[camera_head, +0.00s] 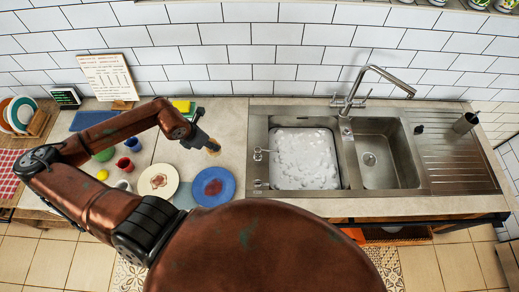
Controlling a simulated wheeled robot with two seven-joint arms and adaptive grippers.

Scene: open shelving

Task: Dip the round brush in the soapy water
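The soapy water (304,157) is white foam filling the left basin of the steel sink (348,150). My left gripper (205,140) is over the counter, left of the sink. It appears shut on the round brush (213,148), whose tan round head shows just beyond the dark fingers. The gripper hides part of the brush. The brush is apart from the foam, a short way to its left. My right gripper is not in view.
A red-stained blue plate (213,187) and a stained cream plate (158,182) lie below the gripper. Cups and a bowl stand further left. The tall faucet (362,85) rises behind the sink. The right basin (371,158) looks empty. Bare counter (228,125) lies between gripper and sink.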

